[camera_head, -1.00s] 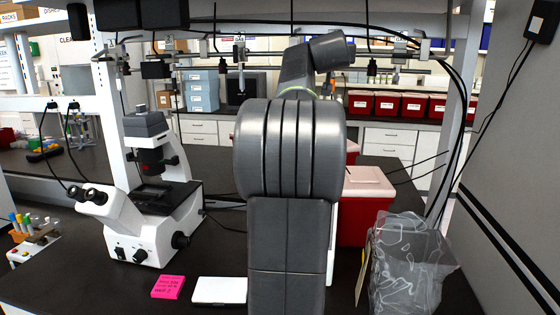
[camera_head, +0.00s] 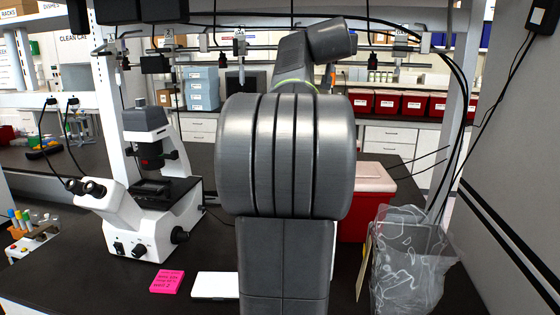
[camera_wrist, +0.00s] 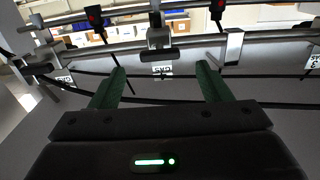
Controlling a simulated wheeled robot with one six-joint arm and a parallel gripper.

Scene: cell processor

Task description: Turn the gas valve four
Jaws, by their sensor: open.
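In the wrist view, my gripper (camera_wrist: 160,67) has its two green fingers wide apart with nothing between them. A gas valve (camera_wrist: 158,38) with a dark bar-like handle sits on the metal rail straight ahead, in line with the gap between the fingers and apart from them. A small white label (camera_wrist: 163,71) below it is too blurred to read surely. Another label (camera_wrist: 314,62) is cut off at the right edge. In the head view, a gas valve (camera_head: 239,45) hangs on the rail left of my arm; my arm hides the gripper. I cannot tell which valve is number four.
A white microscope (camera_head: 150,205) stands on the dark bench at left. A red box with a pale lid (camera_head: 352,225) and a clear plastic bag (camera_head: 410,265) are at right. Black cables hang by the right post. Pipes and cables cross ahead of my gripper.

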